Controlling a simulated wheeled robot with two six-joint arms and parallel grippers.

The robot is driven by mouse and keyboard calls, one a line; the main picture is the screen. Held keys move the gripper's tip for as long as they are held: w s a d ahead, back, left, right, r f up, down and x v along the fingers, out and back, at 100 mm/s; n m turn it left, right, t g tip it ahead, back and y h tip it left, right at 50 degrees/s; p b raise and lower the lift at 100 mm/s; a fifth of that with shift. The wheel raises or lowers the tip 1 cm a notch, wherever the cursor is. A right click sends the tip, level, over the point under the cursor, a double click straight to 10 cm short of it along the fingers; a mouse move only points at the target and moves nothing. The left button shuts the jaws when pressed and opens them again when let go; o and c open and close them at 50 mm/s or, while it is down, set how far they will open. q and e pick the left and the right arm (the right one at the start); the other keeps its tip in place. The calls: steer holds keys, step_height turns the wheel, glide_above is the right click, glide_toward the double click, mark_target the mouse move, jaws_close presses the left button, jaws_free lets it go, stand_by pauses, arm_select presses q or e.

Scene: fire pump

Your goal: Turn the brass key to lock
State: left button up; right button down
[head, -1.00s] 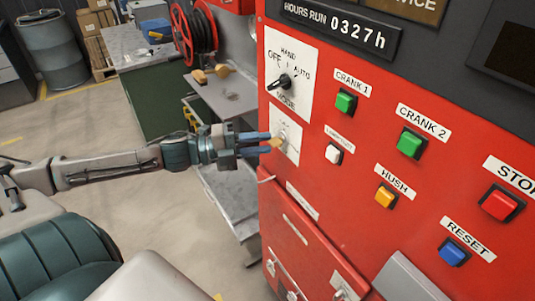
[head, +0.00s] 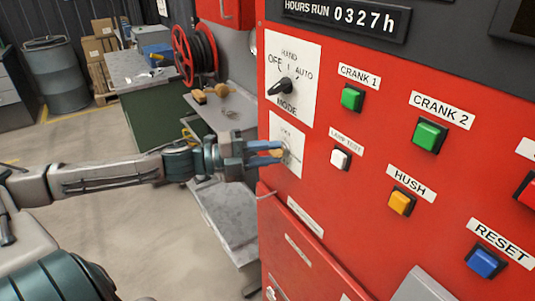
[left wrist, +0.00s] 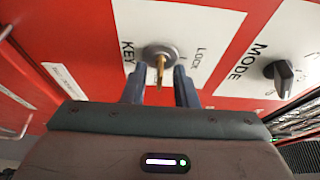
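The brass key (left wrist: 160,66) sits in a round grey lock (left wrist: 158,53) on a white plate marked KEY and LOCK in the left wrist view. In the head view the key (head: 281,153) and its white plate (head: 293,162) are on the red panel, below the mode switch, partly hidden by my fingers. My left gripper (left wrist: 160,88) is open, with one finger on each side of the key and a gap on both sides. In the head view the left gripper (head: 279,152) reaches in from the left, close to the panel. My right gripper is not in view.
The black mode switch (head: 286,86) is just above the key plate. Green, white, yellow and blue buttons are to its right, the white lamp test button (head: 340,158) nearest. A grey bench (head: 225,115) and red hose reel (head: 187,55) stand behind the arm.

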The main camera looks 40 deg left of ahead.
arm_select(q)
jaws_close()
steer(key=shift+n, duration=0.4)
steer(key=n+t+y+p, duration=0.1)
steer(key=n+t+p, duration=0.1)
steer(key=n, duration=0.5)
steer(key=n+t+y+p, duration=0.1)
steer(key=n+t+p, duration=0.1)
steer(key=n, duration=0.5)
steer(key=n+t+y+p, duration=0.2)
steer(key=n+t+p, duration=0.1)
steer(key=n, duration=0.4)
steer(key=shift+s+d+f+n+t, duration=0.2)
steer(key=shift+d+n+t, duration=0.1)
steer(key=shift+t, duration=0.2)
